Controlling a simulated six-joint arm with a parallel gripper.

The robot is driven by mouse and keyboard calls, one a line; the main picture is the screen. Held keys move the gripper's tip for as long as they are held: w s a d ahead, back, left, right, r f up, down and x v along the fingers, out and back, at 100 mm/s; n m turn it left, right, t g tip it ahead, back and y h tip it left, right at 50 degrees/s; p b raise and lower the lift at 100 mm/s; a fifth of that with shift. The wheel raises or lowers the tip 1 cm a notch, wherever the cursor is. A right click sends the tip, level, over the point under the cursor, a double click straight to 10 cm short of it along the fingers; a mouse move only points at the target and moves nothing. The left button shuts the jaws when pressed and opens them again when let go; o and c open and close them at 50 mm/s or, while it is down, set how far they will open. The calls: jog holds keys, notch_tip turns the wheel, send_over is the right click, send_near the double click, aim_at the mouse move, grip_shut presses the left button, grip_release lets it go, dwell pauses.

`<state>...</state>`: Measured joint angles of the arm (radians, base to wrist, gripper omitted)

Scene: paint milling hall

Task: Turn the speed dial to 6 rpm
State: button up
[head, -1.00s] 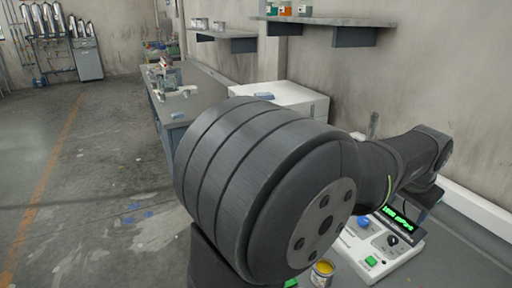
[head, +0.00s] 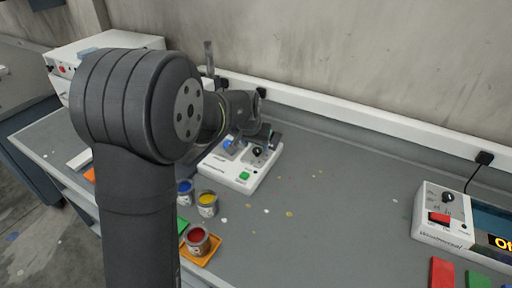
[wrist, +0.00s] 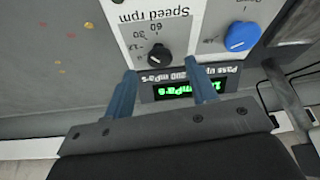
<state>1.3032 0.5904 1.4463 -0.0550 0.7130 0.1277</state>
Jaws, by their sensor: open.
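The speed dial (wrist: 159,57) is a black knob on a pale panel, under upside-down "Speed rpm" lettering in the wrist view. The marks 60 and 30 are legible beside it; its exact setting is too small to read. It also shows in the head view (head: 257,151) on a white instrument (head: 225,172). My gripper (wrist: 160,82) is open and empty. Its two blue-grey fingers reach toward the panel edge near the dial, apart from each other, and the dial lies just beyond the gap.
A large blue knob (wrist: 241,36) sits beside the dial, and a green-lit display (wrist: 175,90) lies below it. A green button (head: 244,176) is on the instrument's front. Paint cans (head: 207,204) stand nearer. A second instrument (head: 440,228) is at right; the bench between is mostly clear.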

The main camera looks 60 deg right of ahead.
aim_at(257, 152)
jog(key=shift+x, duration=1.35)
jog(key=shift+c, duration=0.4)
jog(key=c, duration=0.9)
